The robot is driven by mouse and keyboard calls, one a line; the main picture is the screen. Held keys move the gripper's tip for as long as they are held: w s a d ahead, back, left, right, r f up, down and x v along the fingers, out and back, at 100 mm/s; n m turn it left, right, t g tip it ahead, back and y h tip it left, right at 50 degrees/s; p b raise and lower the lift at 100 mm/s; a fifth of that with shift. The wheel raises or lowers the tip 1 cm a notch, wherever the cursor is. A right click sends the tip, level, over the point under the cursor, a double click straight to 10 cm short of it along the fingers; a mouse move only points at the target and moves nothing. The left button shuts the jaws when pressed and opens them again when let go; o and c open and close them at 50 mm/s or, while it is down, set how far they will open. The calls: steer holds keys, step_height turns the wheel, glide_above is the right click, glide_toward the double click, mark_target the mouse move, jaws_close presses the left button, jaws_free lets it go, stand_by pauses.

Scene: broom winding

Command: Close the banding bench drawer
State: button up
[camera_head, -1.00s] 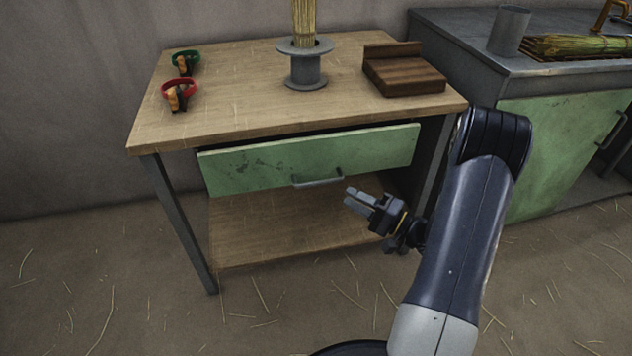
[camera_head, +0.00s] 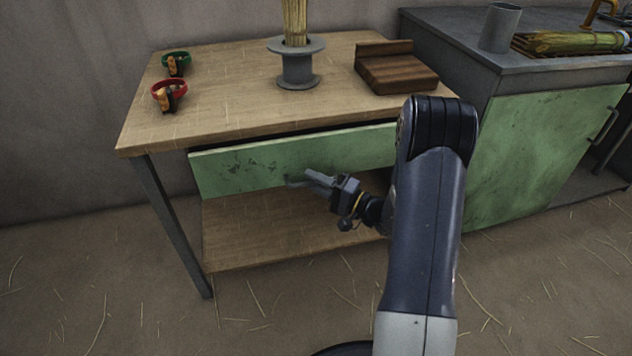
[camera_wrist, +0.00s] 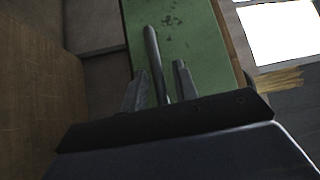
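The banding bench (camera_head: 225,95) has a wooden top and a green drawer (camera_head: 245,165). The drawer front stands out from under the top, with a dark gap along its upper edge, so it is partly open. Its grey bar handle (camera_head: 294,183) is mostly hidden behind my gripper (camera_head: 311,177). In the wrist view, the handle (camera_wrist: 152,50) runs between the two fingers of my gripper (camera_wrist: 160,82) against the green drawer front (camera_wrist: 190,40). The fingers are apart, with visible space beside the bar. Contact between them and the bar cannot be told.
On the bench top are a green clamp (camera_head: 176,64), a red clamp (camera_head: 169,95), a grey spool holder (camera_head: 297,70) with straw and a wooden block (camera_head: 396,72). A lower shelf (camera_head: 260,235) lies under the drawer. A green-doored cabinet (camera_head: 540,150) stands at right.

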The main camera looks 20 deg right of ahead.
jaws_close()
stand_by(0.3)
steer(key=w+b, duration=0.1)
steer(key=w, duration=0.3)
steer(key=shift+w+b, duration=0.2)
steer(key=shift+b, duration=0.15)
steer(key=shift+c, duration=0.5)
jaws_free()
steer(key=shift+w, duration=0.1)
steer(key=shift+o, duration=1)
